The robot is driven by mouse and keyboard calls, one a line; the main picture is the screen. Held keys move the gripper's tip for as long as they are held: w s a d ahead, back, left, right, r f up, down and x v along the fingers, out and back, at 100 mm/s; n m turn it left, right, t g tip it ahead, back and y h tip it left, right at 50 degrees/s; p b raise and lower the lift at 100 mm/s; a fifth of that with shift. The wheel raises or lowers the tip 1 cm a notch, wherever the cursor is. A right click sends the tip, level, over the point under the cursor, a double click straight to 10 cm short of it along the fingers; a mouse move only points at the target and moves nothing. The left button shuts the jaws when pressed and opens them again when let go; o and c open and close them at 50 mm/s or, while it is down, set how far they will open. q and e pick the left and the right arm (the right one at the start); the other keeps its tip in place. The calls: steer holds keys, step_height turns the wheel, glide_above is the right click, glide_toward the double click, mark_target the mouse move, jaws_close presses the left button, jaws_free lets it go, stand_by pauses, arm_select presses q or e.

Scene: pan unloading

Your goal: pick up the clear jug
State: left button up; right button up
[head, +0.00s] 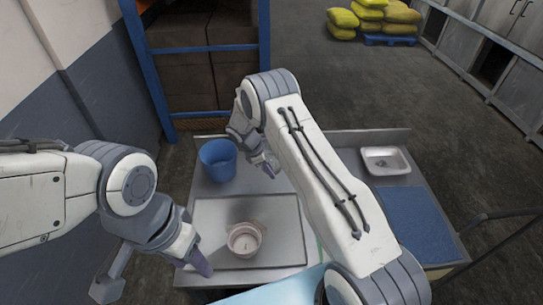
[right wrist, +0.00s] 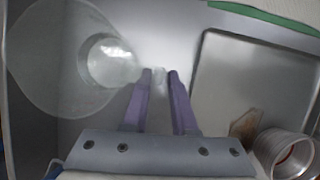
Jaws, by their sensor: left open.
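The clear jug (right wrist: 45,75) stands at the left of the right wrist view, seen from above into its wide mouth. In the head view my right gripper (head: 268,166) is over the back of the table, and I cannot make out the jug there; my right arm covers much of that area. My left gripper (head: 192,260) is open and empty, low at the left front of the table.
A flat metal tray (head: 212,222) lies on the table with a pinkish pot (head: 245,238) on it. A blue bucket (head: 217,161) stands at the back left. A white basin (head: 386,160) and a blue mat (head: 420,215) are at the right. A blue-framed rack stands behind.

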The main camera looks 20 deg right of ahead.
steer(key=shift+p+x, duration=0.4)
steer(key=shift+x, duration=0.95)
steer(key=shift+c, duration=0.3)
jaws_close()
steer(key=shift+w+r, duration=0.1)
